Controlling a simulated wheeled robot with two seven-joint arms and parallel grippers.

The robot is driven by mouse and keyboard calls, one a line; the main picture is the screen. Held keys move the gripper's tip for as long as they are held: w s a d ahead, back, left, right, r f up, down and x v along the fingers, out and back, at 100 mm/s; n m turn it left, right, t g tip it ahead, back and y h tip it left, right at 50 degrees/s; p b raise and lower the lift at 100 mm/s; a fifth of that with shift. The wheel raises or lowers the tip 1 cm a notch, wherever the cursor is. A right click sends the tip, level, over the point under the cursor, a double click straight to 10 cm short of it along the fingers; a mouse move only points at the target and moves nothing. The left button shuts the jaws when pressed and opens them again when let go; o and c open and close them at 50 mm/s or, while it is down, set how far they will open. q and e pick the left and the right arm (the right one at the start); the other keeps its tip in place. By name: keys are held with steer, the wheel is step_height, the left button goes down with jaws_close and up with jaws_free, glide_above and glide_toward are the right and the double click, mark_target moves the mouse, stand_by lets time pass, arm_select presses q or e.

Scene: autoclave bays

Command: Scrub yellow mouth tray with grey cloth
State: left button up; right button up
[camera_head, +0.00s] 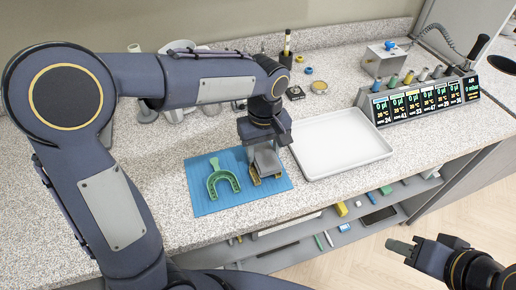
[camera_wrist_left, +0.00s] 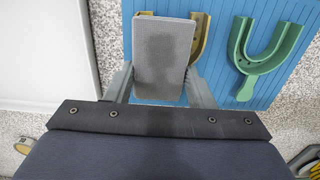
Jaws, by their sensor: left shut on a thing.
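My left gripper (camera_head: 264,150) points down over the blue mat (camera_head: 207,202) and is shut on the grey cloth (camera_wrist_left: 165,50), a folded block with a darker patch. The yellow mouth tray (camera_wrist_left: 201,36) lies on the mat, mostly hidden behind the cloth; only its yellow edges show. The cloth is at the tray, but I cannot tell whether they touch. A green mouth tray (camera_head: 222,178) lies on the mat to the left in the head view, and also shows in the wrist view (camera_wrist_left: 266,46). My right gripper (camera_head: 400,247) is off the counter's front; its jaw opening is unclear.
An empty white tray (camera_head: 340,145) stands just right of the mat. A row of displays (camera_head: 425,98) with coloured knobs is at the back right. Small jars and a pen holder (camera_head: 286,52) stand behind. A shelf (camera_head: 350,232) with small items is below the counter.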

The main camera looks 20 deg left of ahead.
arm_select(q)
steer(key=shift+s+a+r, duration=0.1)
steer(key=shift+s+a, duration=0.3)
steer(key=shift+a, duration=0.25)
steer(key=shift+s+a+r, duration=0.1)
steer(key=shift+s+a, duration=0.3)
steer(key=shift+a, duration=0.2)
steer(key=shift+w+d+f, duration=0.1)
steer(key=shift+w+d, duration=0.4)
steer(key=shift+d, duration=0.3)
steer(key=shift+w+d+f, duration=0.1)
steer(key=shift+w+d, duration=0.4)
steer(key=shift+d, duration=0.25)
steer(key=shift+s+a+r, duration=0.1)
steer(key=shift+s+a, duration=0.4)
steer(key=shift+a, duration=0.25)
steer(key=shift+s+a, duration=0.5)
steer(key=shift+a, duration=0.25)
steer(key=shift+d, duration=0.1)
